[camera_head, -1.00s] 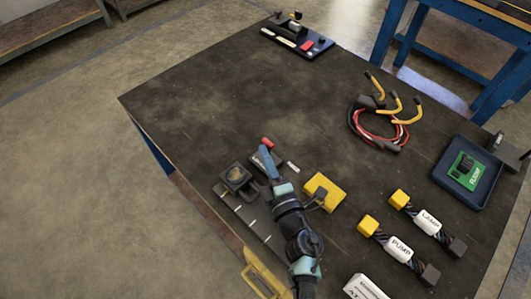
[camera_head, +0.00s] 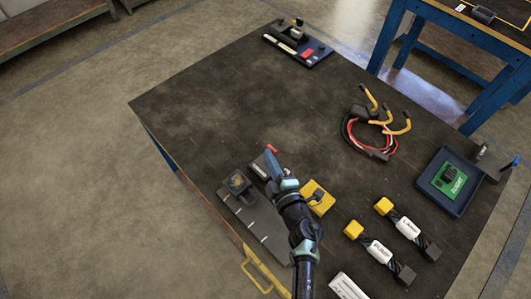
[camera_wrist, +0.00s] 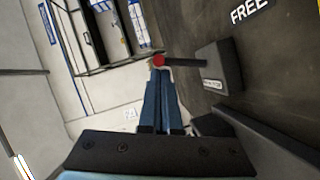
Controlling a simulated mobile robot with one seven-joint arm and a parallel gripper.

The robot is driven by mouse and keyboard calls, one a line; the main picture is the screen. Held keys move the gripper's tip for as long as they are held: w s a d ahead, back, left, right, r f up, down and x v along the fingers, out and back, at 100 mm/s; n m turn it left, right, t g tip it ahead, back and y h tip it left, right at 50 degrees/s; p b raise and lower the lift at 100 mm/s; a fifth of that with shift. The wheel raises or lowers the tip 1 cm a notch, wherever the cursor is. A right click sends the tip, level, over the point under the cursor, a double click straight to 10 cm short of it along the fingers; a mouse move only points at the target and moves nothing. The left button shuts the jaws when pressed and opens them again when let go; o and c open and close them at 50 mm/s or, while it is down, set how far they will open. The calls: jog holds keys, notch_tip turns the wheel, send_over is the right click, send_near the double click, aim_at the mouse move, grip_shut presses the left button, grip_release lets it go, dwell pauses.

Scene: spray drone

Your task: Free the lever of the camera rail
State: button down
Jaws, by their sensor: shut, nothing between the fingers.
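The camera rail (camera_head: 255,225) is a dark grey plate near the table's left edge, with a dark block (camera_head: 236,184) on it. Its lever shows in the wrist view as a dark rod (camera_wrist: 187,62) with a red knob (camera_wrist: 159,61), standing out from a dark block (camera_wrist: 222,68). In the head view the red knob (camera_head: 271,149) shows just beyond my fingertips. My gripper (camera_head: 269,157) is shut and empty. In the wrist view its blue fingertips (camera_wrist: 159,74) are right at the knob; I cannot tell whether they touch. A white FREE label (camera_wrist: 250,12) lies beyond the lever.
A yellow block (camera_head: 317,197) sits right beside my arm. PUMP (camera_head: 378,251) and LAMP (camera_head: 407,228) connectors lie to the right. A cable bundle (camera_head: 368,135) and a blue tray (camera_head: 449,204) are farther right. The table's far left is clear.

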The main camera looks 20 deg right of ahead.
jog(key=p, duration=0.1)
jog(key=d+m+p, duration=0.1)
jog(key=m+g+y+p, duration=0.1)
jog(key=shift+w+d+r, duration=0.3)
jog(key=shift+d+r, duration=0.05)
jog(key=shift+d, duration=0.05)
jog(key=shift+w+d+f+m+g+y+p, duration=0.25)
jog(key=shift+d+f+m+g+p, duration=0.2)
jog(key=shift+d+m+p, duration=0.35)
jog(key=shift+f+m+y, duration=0.1)
jog(key=shift+m+y, duration=0.15)
jog(key=shift+m, duration=0.05)
jog(key=shift+a+f, duration=0.1)
jog(key=shift+a, duration=0.15)
jog(key=shift+s+a+f, duration=0.25)
jog(key=shift+a+f, duration=0.1)
jog(key=shift+a, duration=0.25)
